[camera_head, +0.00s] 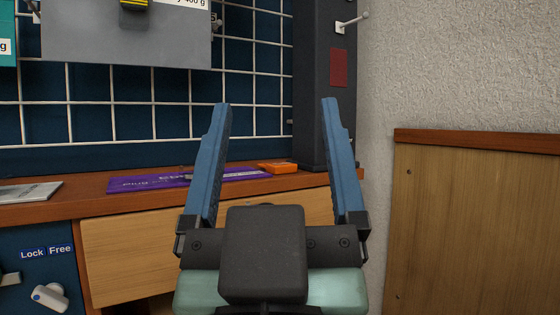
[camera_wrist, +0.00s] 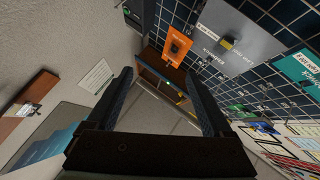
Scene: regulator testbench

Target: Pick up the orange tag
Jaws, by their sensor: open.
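The orange tag (camera_head: 278,168) is a small flat orange piece lying on the wooden bench top (camera_head: 90,205), near its right end by the dark post. In the head view it shows between the two blue fingers of my gripper (camera_head: 275,102). My gripper is open, with nothing between its fingers, and appears nearer to the camera than the bench. In the wrist view my gripper (camera_wrist: 158,75) is also spread and empty. I cannot make out the tag there for certain.
A purple strip (camera_head: 150,183) lies left of the tag. A dark post (camera_head: 322,120) and a textured wall (camera_head: 460,70) stand to the right. A wire grid (camera_head: 80,110) rises behind the bench. A wooden panel (camera_head: 470,220) stands at right. An orange wall panel (camera_wrist: 179,40) shows in the wrist view.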

